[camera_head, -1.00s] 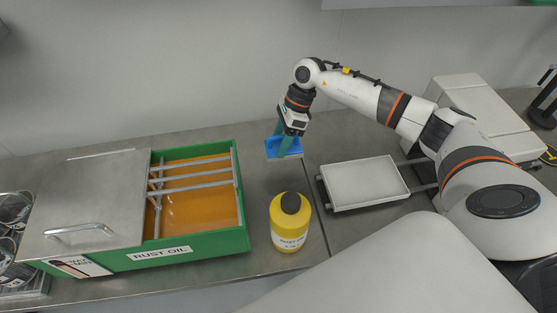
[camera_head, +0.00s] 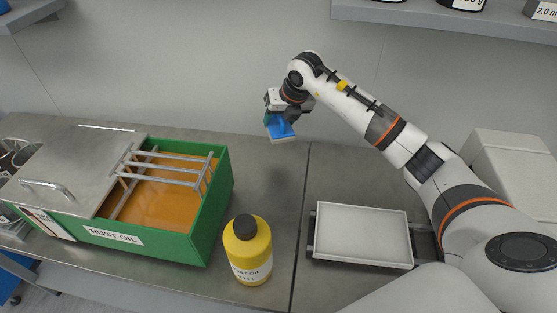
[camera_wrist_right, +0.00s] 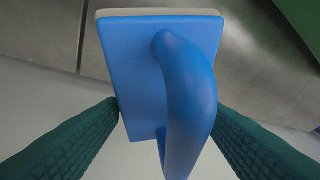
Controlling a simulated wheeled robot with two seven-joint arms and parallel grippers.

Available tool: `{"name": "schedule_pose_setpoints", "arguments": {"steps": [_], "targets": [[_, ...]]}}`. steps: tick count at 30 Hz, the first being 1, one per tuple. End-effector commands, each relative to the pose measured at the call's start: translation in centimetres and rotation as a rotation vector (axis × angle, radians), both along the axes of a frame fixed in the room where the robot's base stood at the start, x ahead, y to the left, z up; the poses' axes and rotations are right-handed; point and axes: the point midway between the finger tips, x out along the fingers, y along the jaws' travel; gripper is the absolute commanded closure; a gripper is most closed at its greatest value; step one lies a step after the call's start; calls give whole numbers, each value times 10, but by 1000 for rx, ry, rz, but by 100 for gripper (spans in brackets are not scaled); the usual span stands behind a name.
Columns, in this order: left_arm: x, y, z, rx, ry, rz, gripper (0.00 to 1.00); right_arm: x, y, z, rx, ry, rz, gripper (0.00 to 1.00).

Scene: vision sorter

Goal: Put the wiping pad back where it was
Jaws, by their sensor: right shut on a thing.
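The wiping pad (camera_head: 281,130) is a blue block with a pale underside and a blue curved handle. My right gripper (camera_head: 279,117) is shut on it and holds it in the air over the back of the bench, near the wall. In the right wrist view the pad (camera_wrist_right: 135,75) fills the middle, handle towards the camera, with a green finger (camera_wrist_right: 165,135) at each side of the handle. My left gripper is not in view.
A green rust oil tank (camera_head: 215,205) with orange liquid, a metal rack and a part-open steel lid stands at left. A yellow bottle (camera_head: 247,250) with a black cap stands beside it. A white tray (camera_head: 362,235) lies at right. Shelves (camera_head: 440,18) hang above.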

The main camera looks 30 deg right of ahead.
Motion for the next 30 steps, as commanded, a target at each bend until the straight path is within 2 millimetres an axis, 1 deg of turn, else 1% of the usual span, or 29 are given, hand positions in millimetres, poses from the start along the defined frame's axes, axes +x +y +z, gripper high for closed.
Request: {"name": "schedule_pose_setpoints", "arguments": {"steps": [2,4,10,12,17,24,30], "targets": [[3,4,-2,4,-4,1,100,2,-1,-1,0,0,-35,63],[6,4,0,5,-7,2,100,3,-1,-8,1,5,-51,64],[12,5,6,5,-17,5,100,2,-1,-44,1,6,-56,64],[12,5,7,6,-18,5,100,3,-1,-53,0,4,-57,64],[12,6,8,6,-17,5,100,3,-1,-65,2,3,-55,64],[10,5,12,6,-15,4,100,3,-1,-96,2,4,-55,64],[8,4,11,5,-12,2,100,3,-1,-98,1,2,-53,64]]}}
